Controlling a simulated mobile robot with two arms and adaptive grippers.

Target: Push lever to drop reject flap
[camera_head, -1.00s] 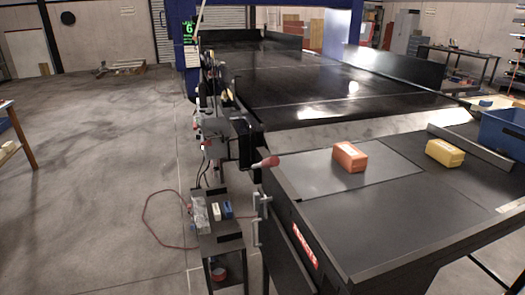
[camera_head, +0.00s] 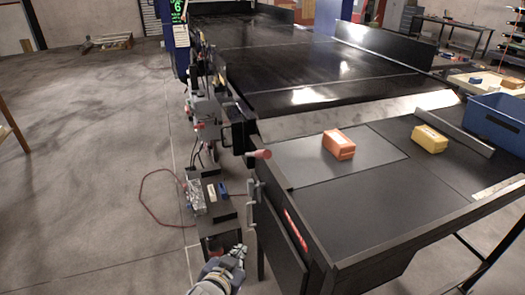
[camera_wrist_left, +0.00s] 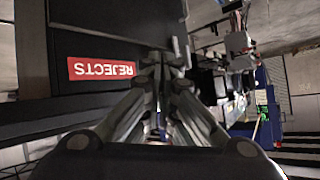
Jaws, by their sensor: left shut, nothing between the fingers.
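The lever's red knob (camera_head: 262,154) sticks out at the near left corner of the conveyor table. A lighter grey panel (camera_head: 385,149), which looks like the reject flap, lies level in the black tabletop, and an orange box (camera_head: 338,145) rests on it. My left gripper (camera_head: 240,254) is low in front of the table's left side, below the knob and apart from it. In the left wrist view its fingers (camera_wrist_left: 163,62) are together and empty, near a dark panel with an upside-down red REJECTS sign (camera_wrist_left: 101,69). My right gripper is not in view.
A yellow box (camera_head: 429,139) sits on the tabletop, with a blue bin (camera_head: 497,122) at the right. A small cart (camera_head: 208,210) with tools stands left of the table, near my left gripper. A red cable (camera_head: 143,202) lies on the floor. The floor farther left is open.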

